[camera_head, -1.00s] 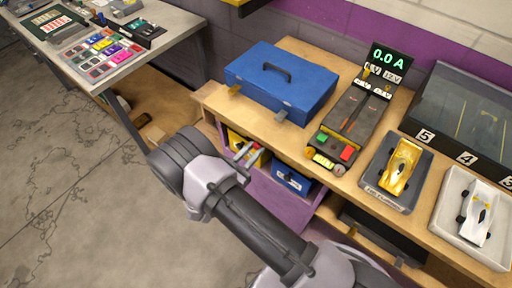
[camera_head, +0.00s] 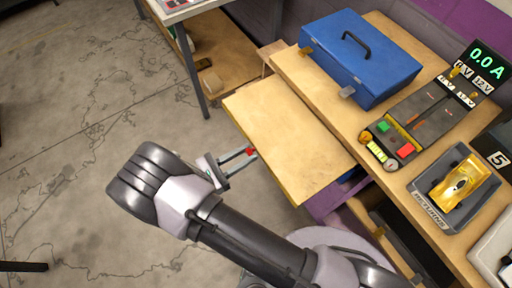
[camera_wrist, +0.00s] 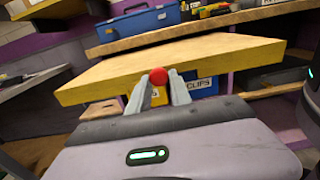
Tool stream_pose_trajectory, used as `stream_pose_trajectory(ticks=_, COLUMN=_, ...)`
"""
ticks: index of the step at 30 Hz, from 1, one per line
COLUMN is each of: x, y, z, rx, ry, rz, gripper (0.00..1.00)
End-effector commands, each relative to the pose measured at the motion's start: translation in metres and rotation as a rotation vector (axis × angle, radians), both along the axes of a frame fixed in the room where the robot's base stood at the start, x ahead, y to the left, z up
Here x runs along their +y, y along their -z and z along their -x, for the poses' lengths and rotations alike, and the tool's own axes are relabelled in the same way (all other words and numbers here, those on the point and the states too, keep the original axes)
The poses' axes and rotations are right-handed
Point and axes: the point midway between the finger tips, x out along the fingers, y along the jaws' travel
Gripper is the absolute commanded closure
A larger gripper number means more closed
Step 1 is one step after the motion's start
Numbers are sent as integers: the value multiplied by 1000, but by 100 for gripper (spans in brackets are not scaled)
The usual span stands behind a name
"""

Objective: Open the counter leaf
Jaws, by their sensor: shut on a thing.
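The counter leaf (camera_head: 290,135) is a pale wooden panel standing out from the front of the workbench counter. It also shows in the wrist view (camera_wrist: 205,58), with its thick front edge facing me and bins below it. A small red knob (camera_wrist: 158,76) sits at the leaf's front edge, and it shows in the head view (camera_head: 251,151). My gripper (camera_head: 247,156) is shut on the red knob, its two grey fingers on either side of it in the wrist view (camera_wrist: 158,88). I cannot tell whether the leaf is exactly level with the counter.
On the counter (camera_head: 300,82) stand a blue case (camera_head: 360,65), a power unit with a lit display (camera_head: 486,63) and a yellow car in a grey tray (camera_head: 458,190). A table leg (camera_head: 188,70) stands to the left. The concrete floor (camera_head: 80,110) at left is clear.

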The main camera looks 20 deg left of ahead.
Motion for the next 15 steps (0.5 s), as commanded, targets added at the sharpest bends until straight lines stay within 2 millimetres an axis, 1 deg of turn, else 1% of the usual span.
stream_pose_trajectory(ticks=4, x=2, y=1, z=4, rx=1, ry=2, rz=2, gripper=100)
stream_pose_trajectory(ticks=13, x=3, y=0, z=5, rx=1, ry=2, rz=2, gripper=100)
stream_pose_trajectory(ticks=14, x=3, y=0, z=5, rx=1, ry=2, rz=2, gripper=73)
stream_pose_trajectory(ticks=15, x=3, y=0, z=5, rx=1, ry=2, rz=2, gripper=65)
